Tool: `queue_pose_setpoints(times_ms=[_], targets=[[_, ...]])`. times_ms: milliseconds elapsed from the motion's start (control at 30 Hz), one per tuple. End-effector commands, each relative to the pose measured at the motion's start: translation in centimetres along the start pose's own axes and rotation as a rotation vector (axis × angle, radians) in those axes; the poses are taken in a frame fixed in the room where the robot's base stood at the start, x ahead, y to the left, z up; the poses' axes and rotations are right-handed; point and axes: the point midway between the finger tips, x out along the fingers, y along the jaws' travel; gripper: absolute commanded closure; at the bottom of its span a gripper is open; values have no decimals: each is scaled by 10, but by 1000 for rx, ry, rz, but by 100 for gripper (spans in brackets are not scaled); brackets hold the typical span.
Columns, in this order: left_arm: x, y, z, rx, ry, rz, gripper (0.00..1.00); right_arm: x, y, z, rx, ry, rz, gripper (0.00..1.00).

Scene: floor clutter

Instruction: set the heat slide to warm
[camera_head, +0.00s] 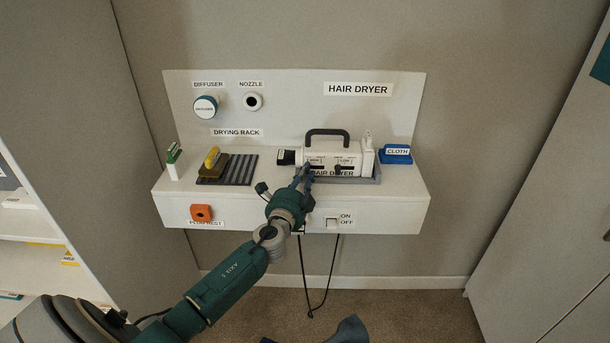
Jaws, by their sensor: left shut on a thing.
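The white hair dryer (348,151) lies in a grey tray (372,180) on the wall shelf, its dark grey handle on top. Its front carries two slides with small labels that I cannot read. My left gripper (306,168) reaches up from below to the left part of the front. It is shut at the left slide, the heat slide, whose knob is mostly hidden by the fingers. The slide's exact setting cannot be told. The right slide (338,167) is clear of the gripper. My right gripper is not in view.
An ON/OFF switch (332,223) and an orange block (201,213) are on the shelf's front. A dark striped drying rack (240,170) with a yellow-topped brush is left of the dryer; a blue cloth holder (397,158) is right. A black cord (304,270) hangs below.

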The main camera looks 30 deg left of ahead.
Motion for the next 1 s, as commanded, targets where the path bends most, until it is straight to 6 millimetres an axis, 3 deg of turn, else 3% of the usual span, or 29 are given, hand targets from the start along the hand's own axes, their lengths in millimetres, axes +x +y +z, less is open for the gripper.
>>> queue_pose_setpoints(times_ms=[267,500,533,633,1000], targets=[[4,3,-20,-3,1,2,100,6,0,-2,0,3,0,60],[4,3,-20,1,1,4,100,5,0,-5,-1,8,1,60],[4,3,-20,1,1,4,80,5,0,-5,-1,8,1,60],[4,3,-20,0,1,4,61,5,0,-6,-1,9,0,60],[0,2,-20,0,1,3,61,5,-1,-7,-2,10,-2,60]])
